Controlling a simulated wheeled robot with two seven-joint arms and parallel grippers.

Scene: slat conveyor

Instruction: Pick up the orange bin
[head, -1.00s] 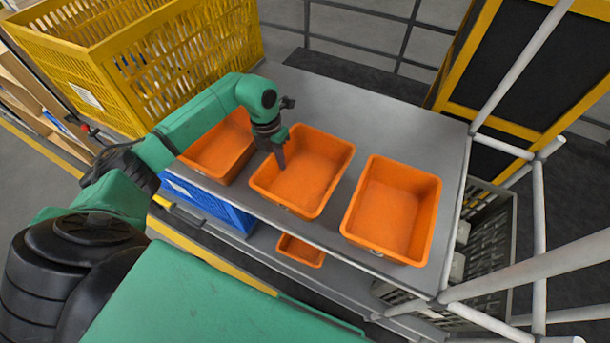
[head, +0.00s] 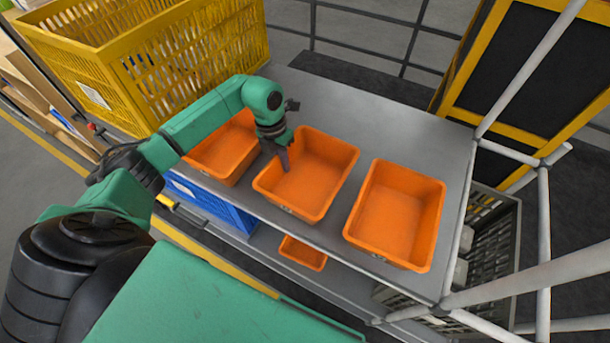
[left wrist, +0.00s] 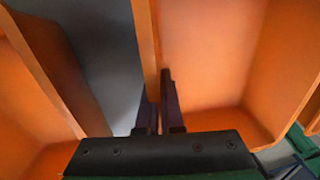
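Three orange bins stand in a row on the grey table: a left bin (head: 222,150), a middle bin (head: 308,187) and a right bin (head: 396,215). All look empty. My left gripper (head: 284,160) is at the left wall of the middle bin, fingers pointing down. In the left wrist view the fingers (left wrist: 157,105) are close together, with the wall of the middle bin (left wrist: 205,60) between them, and look shut on it. The left bin (left wrist: 50,85) shows at the left there. The middle bin still sits on the table. My right gripper is out of view.
The grey tabletop (head: 370,110) is clear behind the bins. A yellow crate (head: 190,50) stands at the back left. A blue crate (head: 215,208) and a small orange bin (head: 302,252) are on the lower level. White pipes (head: 545,240) rise at the right.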

